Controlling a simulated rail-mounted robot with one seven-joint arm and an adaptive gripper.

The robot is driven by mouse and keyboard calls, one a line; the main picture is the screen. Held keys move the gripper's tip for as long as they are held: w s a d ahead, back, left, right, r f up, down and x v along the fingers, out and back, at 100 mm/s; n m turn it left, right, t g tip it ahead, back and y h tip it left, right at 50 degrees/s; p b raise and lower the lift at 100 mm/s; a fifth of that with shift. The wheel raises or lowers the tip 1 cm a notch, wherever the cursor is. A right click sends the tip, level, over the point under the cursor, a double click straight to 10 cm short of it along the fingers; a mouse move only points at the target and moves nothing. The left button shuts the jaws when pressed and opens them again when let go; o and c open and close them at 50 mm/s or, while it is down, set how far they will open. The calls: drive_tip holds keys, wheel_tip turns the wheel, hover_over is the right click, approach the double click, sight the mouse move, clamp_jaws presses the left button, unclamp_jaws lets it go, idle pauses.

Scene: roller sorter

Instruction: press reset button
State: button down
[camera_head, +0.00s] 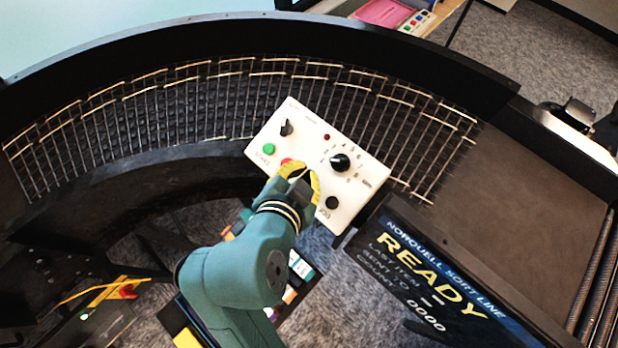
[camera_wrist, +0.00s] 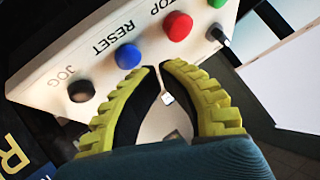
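A white control box (camera_head: 300,125) is at the middle of the head view, and its face also shows in the wrist view (camera_wrist: 98,70). The blue button marked RESET (camera_wrist: 127,56) is between the black JOG button (camera_wrist: 80,91) and the red STOP button (camera_wrist: 178,25). In the head view my gripper (camera_head: 304,168) hides the blue button. In the wrist view my gripper (camera_wrist: 158,67) has its yellow fingertips almost together, holding nothing. The tips appear just below and right of the blue button; I cannot tell whether they touch the box.
A green button (camera_head: 268,149) and black knobs, one a large dial (camera_head: 340,163), are also on the box. A curved roller conveyor (camera_head: 200,100) runs behind it. A screen reading READY (camera_head: 430,270) stands at the lower right.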

drive_tip(key=r+p, duration=0.2)
drive_tip(key=r, duration=0.1)
drive_tip(key=s+a+r+p, duration=0.1)
drive_tip(key=shift+s+a+r+p, duration=0.1)
drive_tip(key=shift+r+p, duration=0.25)
idle(0.8)
wheel_tip(320, 180, up, 6)
drive_tip(key=m+h+p, duration=0.1)
drive_tip(key=m+p, duration=0.1)
drive_tip(key=p, duration=0.1)
hover_over(323, 182)
drive_tip(key=w+d+r+t+p, duration=0.25)
drive_tip(key=d+r, duration=0.25)
drive_tip(key=r, duration=0.6)
drive_tip(key=s+a+r+n+t+y, duration=0.1)
drive_tip(key=s+r+n+t+y, duration=0.1)
drive_tip(key=r+n+t, duration=0.2)
drive_tip(key=s+a+r+n+t+y+p, duration=0.1)
drive_tip(key=r+n+t, duration=0.4)
drive_tip(key=r, duration=0.8)
drive_tip(key=s+n+y, duration=0.1)
drive_tip(key=n, duration=0.1)
drive_tip(key=shift+a+r+n, duration=0.2)
drive_tip(key=shift+a+n, duration=0.2)
